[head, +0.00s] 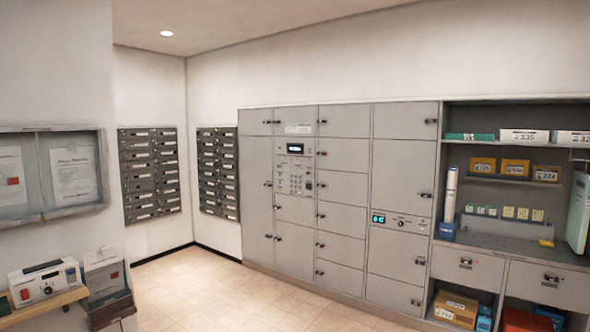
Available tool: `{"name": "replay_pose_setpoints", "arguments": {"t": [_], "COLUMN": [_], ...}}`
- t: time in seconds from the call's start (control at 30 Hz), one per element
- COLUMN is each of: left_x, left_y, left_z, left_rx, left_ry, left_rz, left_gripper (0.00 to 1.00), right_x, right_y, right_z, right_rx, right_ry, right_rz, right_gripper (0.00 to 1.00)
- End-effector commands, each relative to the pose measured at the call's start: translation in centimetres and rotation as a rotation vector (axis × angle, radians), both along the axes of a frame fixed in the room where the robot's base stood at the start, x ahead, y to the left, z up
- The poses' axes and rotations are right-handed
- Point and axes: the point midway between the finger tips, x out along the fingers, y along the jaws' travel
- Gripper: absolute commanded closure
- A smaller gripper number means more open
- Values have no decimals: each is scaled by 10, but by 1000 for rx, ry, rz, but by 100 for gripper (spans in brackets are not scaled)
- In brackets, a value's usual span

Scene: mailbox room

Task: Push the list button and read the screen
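No button can be read as the list button from here. A control panel (294,171) with a keypad is set into the grey lockers. Its small dark screen (295,149) has a light mark too small to read. A second strip in the lockers, lower right, has a lit teal display (379,218) and small controls (402,223); its characters are not clear. At the lower left, a white device (45,283) with a red square and a dark knob sits on a wooden ledge. Neither of my grippers is in view.
Grey lockers (343,188) line the back wall. Open shelves (513,183) with labelled boxes stand at the right, above drawers. Dark mailbox banks (149,173) hang left of the lockers, and a glass notice board (47,173) is nearer. The tiled floor (205,292) is clear.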

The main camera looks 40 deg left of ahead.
Motion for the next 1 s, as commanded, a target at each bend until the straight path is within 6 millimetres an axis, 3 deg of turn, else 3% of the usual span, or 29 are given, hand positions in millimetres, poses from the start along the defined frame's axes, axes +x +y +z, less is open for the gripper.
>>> {"name": "replay_pose_setpoints", "arguments": {"t": [0.17,0.47,1.0], "left_x": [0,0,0], "left_y": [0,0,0], "left_z": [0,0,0], "left_rx": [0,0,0], "left_ry": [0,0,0], "left_rz": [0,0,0], "left_gripper": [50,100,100], "right_x": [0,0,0], "right_y": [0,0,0], "right_z": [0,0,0], "right_rx": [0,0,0], "right_ry": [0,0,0], "right_rz": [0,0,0], "right_gripper": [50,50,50]}}
